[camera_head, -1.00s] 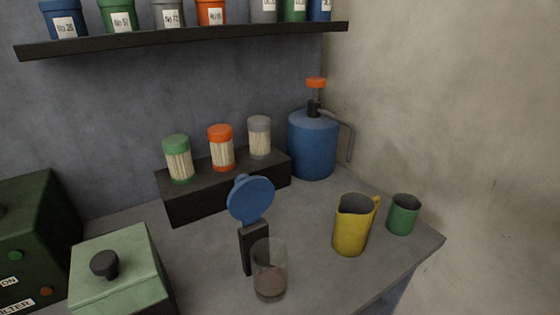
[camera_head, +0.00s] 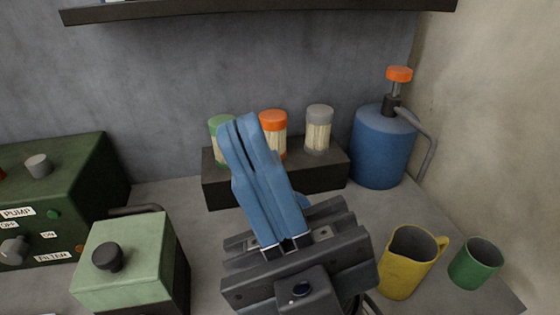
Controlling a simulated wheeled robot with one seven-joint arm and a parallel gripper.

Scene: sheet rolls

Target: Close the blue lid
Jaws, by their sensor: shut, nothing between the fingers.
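The blue lid (camera_head: 304,201) is almost wholly hidden behind my gripper; only a small blue sliver shows just right of the fingers. I cannot tell its present angle. The clear glass and the black upright holder seen below the lid earlier are now hidden behind the gripper's body. My gripper (camera_head: 238,122) fills the middle of the view, its two blue fingers side by side, shut and empty, pointing up and away. I cannot tell whether it touches the lid.
Jars of sticks, such as the orange-capped one (camera_head: 273,121), stand on a black block (camera_head: 325,177) behind. A blue pump can (camera_head: 381,150), yellow pitcher (camera_head: 403,263) and green cup (camera_head: 475,262) stand right. A pale green box (camera_head: 125,262) and dark green machine (camera_head: 60,185) stand left. A shelf (camera_head: 260,10) hangs above.

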